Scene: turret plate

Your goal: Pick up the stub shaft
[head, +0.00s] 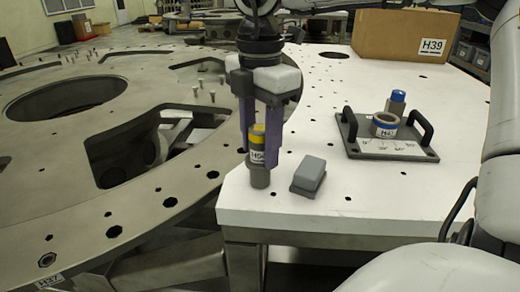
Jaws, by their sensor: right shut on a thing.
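The stub shaft (258,174) is a grey upright cylinder with a yellow top and a white label, near the front left corner of the white table. My right gripper (257,155) points straight down over it, with its two purple fingers closed on either side of the shaft. The shaft's lower grey end shows below the fingertips. I cannot tell whether it rests on the table or is just above it. My left gripper is not in view.
A grey block (308,175) lies close to the right of the shaft. A cardboard box (400,35) stands behind. A large metal turret plate (60,145) with holes lies left.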

